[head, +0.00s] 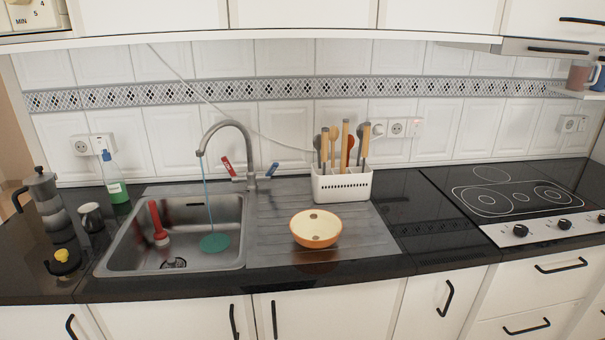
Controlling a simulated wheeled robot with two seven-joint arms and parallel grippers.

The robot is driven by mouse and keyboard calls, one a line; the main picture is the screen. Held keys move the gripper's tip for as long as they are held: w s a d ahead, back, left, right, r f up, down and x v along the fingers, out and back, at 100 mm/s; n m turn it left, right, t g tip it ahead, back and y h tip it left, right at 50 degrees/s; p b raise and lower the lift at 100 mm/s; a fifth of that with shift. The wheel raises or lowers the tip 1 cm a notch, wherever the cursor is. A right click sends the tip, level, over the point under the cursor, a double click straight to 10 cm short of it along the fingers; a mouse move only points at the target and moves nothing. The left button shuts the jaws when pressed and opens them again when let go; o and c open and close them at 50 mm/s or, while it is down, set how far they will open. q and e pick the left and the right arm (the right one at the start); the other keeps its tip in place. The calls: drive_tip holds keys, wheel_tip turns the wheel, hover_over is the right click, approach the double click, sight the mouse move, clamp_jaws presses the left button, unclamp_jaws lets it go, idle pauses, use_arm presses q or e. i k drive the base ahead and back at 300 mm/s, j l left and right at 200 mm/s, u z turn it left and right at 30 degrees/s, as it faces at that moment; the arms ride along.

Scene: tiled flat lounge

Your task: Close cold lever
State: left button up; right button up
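The blue-marked cold lever (272,169) is on the right side of the chrome faucet (246,140), angled up and to the right. The red-marked lever (227,165) is on the left side, angled up and to the left. A thin blue stream of water (208,205) falls from the spout into the steel sink (236,225). It comes down at a teal round object (214,242) in the basin. Neither of my grippers shows in the head view.
A red-handled brush (157,222) stands in the sink's left part. An orange bowl (316,237) sits on the drainboard, with a white utensil holder (341,184) behind it. A moka pot (50,205) and green soap bottle (115,182) stand left. The right counter (425,215) is clear.

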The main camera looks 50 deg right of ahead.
sight(274, 166)
drive_tip(key=z, duration=1.3)
drive_tip(key=j, duration=0.25)
drive_tip(key=i+j, duration=0.15)
